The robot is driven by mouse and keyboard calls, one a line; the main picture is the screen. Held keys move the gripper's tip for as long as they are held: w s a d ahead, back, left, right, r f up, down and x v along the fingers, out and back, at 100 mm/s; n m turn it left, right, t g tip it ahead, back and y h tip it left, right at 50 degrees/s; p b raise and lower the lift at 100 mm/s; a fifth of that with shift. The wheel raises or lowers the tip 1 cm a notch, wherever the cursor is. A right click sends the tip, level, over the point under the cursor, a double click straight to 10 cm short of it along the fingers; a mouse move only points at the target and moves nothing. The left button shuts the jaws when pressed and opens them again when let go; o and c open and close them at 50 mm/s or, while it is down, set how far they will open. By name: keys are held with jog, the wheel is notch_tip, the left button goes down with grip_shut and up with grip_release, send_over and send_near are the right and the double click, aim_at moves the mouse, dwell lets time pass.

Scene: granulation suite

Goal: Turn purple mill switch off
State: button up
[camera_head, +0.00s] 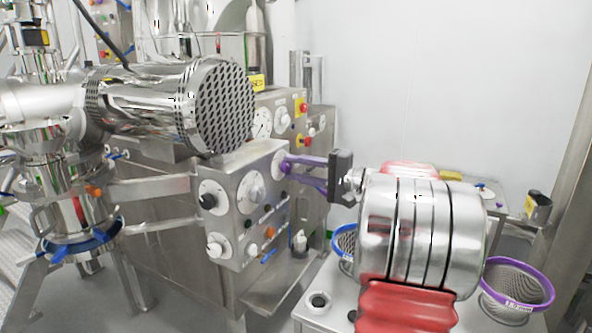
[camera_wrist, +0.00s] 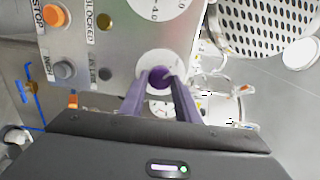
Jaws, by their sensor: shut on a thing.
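The purple mill switch (camera_wrist: 157,76) is a round knob on a white disc, on the steel control panel (camera_wrist: 119,50). In the wrist view my gripper (camera_wrist: 160,86) has its two purple fingers on either side of the knob, shut on it. In the head view my gripper (camera_head: 288,164) reaches in from the right to the panel's upper right corner, and its fingers largely hide the switch there. The knob's pointer direction cannot be made out.
Near the switch are an orange STOP button (camera_wrist: 56,16) and a grey INCH button (camera_wrist: 64,69). Several other knobs, including a black one (camera_head: 208,201), sit on the panel. A perforated steel drum (camera_head: 218,106) is above it. Purple-rimmed (camera_head: 519,284) and blue-rimmed sieves stand at right.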

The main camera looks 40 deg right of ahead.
jog(key=o, duration=0.7)
jog(key=shift+f, duration=0.25)
jog(key=o, duration=0.3)
jog(key=shift+r, duration=0.15)
jog(key=shift+o, duration=0.2)
jog(key=shift+s, duration=0.15)
jog(key=v, duration=1.3)
jog(key=shift+s, duration=0.25)
